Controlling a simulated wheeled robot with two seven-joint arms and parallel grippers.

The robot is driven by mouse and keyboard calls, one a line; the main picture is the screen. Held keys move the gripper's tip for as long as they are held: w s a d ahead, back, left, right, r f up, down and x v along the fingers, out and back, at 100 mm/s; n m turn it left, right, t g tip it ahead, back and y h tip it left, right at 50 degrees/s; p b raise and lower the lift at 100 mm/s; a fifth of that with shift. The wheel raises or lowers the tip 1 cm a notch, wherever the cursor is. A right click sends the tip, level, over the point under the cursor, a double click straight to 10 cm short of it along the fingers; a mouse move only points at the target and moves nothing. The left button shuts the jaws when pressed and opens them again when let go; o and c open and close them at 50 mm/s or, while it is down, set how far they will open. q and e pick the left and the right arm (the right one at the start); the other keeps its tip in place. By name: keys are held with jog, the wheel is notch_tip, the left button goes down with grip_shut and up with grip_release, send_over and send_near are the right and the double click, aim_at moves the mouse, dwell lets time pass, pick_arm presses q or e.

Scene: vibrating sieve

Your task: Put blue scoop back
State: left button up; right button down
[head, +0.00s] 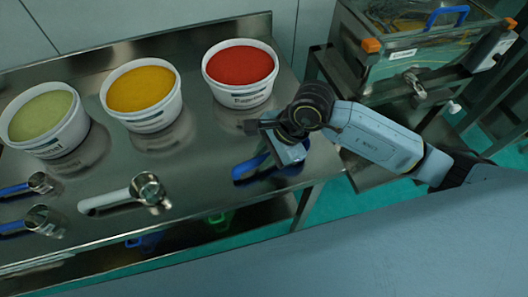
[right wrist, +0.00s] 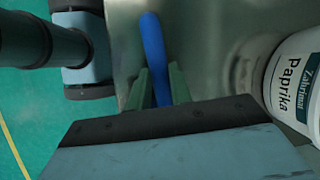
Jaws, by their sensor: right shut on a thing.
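The blue scoop's handle (head: 250,168) shows in the head view near the front right edge of the steel table, below the red tub. My right gripper (head: 275,158) is over it and shut on it. In the right wrist view, the blue handle (right wrist: 153,48) runs up between the two greenish fingers (right wrist: 159,88). The scoop's bowl is hidden in both views. I cannot tell whether the scoop touches the table. My left gripper is not in view.
Tubs of red (head: 240,68), orange (head: 141,90) and green (head: 40,118) powder stand along the table's back. The paprika tub (right wrist: 296,85) is close by in the wrist view. A white-handled scoop (head: 125,195) and blue-handled scoops (head: 22,188) lie left. A sieve machine (head: 410,60) stands right.

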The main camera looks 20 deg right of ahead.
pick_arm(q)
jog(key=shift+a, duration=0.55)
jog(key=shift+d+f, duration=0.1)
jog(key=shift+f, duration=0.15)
pick_arm(e)
jog(key=shift+f, duration=0.2)
jog(key=c, duration=1.2)
grip_release()
jog(key=o, duration=0.4)
jog(key=shift+o, duration=0.5)
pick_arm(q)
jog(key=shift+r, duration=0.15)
pick_arm(e)
jog(key=shift+r, duration=0.15)
